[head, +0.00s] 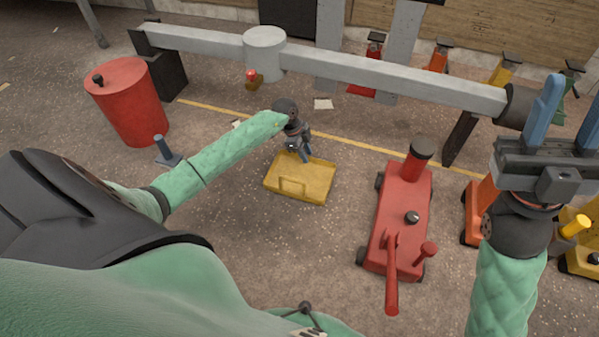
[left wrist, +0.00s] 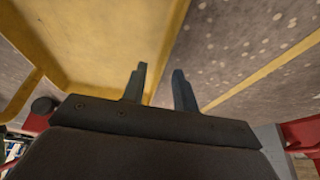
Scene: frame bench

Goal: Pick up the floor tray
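The floor tray (head: 312,184) is a shallow yellow tray with a loop handle on its near side, lying on the floor mid-picture in the head view. My left gripper (head: 306,156) reaches down at its far edge. In the left wrist view the tray (left wrist: 95,40) fills the upper left, and the fingers of my left gripper (left wrist: 159,72) stand apart. The tray's rim runs through the gap between them; whether either finger touches it I cannot tell. My right gripper (head: 570,112) is raised at the right, its blue fingers apart and empty.
A red floor jack (head: 402,215) stands just right of the tray. A red drum (head: 128,102) is at the left. A long grey beam (head: 350,72) spans the back. Coloured jack stands line the right side. Floor in front of the tray is clear.

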